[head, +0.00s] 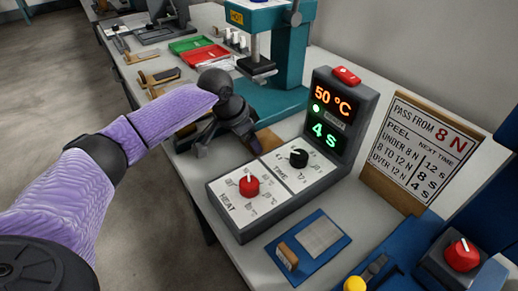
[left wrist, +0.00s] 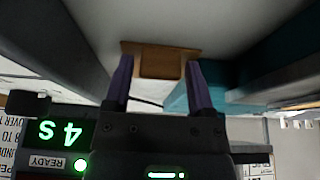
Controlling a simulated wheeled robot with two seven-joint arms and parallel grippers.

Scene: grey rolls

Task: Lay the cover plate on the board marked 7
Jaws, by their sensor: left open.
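My left gripper (head: 250,142) is open above the bench, between the teal press and the heat and time control box. In the left wrist view its two fingers (left wrist: 158,92) stand apart. A brown wooden piece with a block-like part (left wrist: 160,62) shows between and beyond them, and I cannot tell whether it touches them. Part of a brown piece (head: 270,141) also shows beside the gripper in the head view. I cannot tell whether it is the cover plate. No board with a readable 7 shows. My right gripper is out of view.
The control box (head: 238,213) reads 50 °C and 4 S. The teal press (head: 290,55) stands behind the gripper. A blue board (head: 318,262) with a grey patch and wooden block lies in front. Red (head: 205,60) and green trays are at the back. A sign (head: 425,150) stands right.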

